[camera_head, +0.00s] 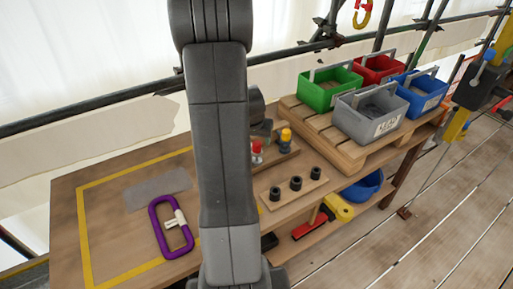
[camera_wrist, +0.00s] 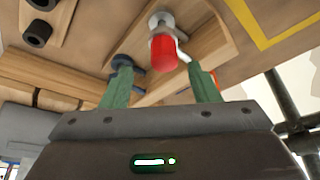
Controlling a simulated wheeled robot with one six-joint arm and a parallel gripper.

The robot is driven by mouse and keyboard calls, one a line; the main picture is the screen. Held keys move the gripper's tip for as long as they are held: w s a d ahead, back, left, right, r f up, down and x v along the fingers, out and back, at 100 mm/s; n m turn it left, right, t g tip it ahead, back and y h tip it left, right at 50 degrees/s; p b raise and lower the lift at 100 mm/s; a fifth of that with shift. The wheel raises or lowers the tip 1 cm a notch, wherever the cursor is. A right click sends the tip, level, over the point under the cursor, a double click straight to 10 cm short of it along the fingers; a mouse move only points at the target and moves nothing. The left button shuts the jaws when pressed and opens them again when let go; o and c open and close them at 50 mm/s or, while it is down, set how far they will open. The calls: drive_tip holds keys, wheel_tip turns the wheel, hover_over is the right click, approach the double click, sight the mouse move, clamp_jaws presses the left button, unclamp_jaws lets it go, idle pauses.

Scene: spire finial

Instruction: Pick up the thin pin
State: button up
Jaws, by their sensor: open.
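A red-capped pin (camera_head: 257,147) with a pale metal collar stands in a wooden block on the bench. In the wrist view the red cap (camera_wrist: 163,54) lies ahead of my gripper (camera_wrist: 161,88), between the lines of its two green fingers. The fingers are apart, and I see nothing held between them. A yellow-capped pin (camera_head: 286,136) stands beside the red one. In the wrist view a small orange part shows behind the right finger. I cannot tell from the caps which pin is the thin one. My arm hides part of the bench in the head view.
A wooden strip (camera_head: 293,189) with three black sockets lies in front of the pins. A purple carabiner (camera_head: 171,228) and a grey plate (camera_head: 158,188) lie left of my arm. Green (camera_head: 328,88), red, grey and blue bins stand on a pallet (camera_head: 380,150) at right.

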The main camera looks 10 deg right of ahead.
sight(257, 142)
drive_tip(key=shift+w+f, duration=0.2)
drive_tip(key=shift+f, duration=0.05)
drive_tip(key=shift+p+x, duration=0.45)
drive_tip(key=shift+x, duration=1.75)
drive_tip(key=shift+w+a, duration=0.15)
drive_tip(key=shift+a, duration=0.05)
